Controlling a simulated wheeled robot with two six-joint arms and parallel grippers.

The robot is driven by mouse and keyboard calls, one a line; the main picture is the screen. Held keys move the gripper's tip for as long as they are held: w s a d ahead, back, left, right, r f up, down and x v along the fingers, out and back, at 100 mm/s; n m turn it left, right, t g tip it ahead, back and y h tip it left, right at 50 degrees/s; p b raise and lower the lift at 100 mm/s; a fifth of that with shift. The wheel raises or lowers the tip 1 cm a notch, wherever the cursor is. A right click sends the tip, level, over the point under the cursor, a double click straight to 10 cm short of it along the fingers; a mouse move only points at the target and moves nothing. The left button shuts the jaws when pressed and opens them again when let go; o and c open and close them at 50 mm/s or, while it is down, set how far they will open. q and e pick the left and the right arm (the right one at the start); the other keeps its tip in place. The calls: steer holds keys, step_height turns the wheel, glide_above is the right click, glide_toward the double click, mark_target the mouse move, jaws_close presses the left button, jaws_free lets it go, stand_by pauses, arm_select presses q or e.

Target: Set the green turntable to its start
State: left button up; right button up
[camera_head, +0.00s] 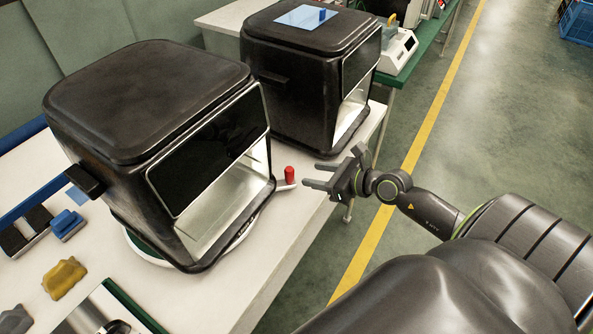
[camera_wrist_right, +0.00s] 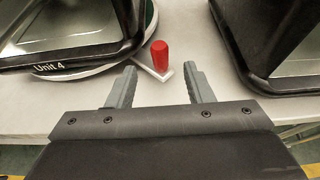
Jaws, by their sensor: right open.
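The turntable is a round disc with a white rim (camera_head: 145,254) and a dark green top edge, mostly hidden under the near black fryer (camera_head: 150,100). In the right wrist view its rim (camera_wrist_right: 95,67) shows beside a "Unit 4" label. A red upright peg (camera_head: 290,175) stands on a short pale lever at the turntable's edge; it also shows in the right wrist view (camera_wrist_right: 159,55). My right gripper (camera_head: 308,175) is open and empty, its fingers pointing at the peg. In the wrist view the peg lies just beyond the gap between the fingertips (camera_wrist_right: 160,72). My left gripper is out of view.
A second black fryer (camera_head: 310,70) stands behind, with a blue plate (camera_head: 306,17) on top. A blue block (camera_head: 66,224) and a yellow lump (camera_head: 64,278) lie on the white table (camera_head: 140,300) at left. Clear floor lies right of the table.

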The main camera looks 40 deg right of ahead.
mark_target(293, 171)
steer(key=x, duration=0.7)
steer(key=shift+c, duration=0.5)
jaws_close()
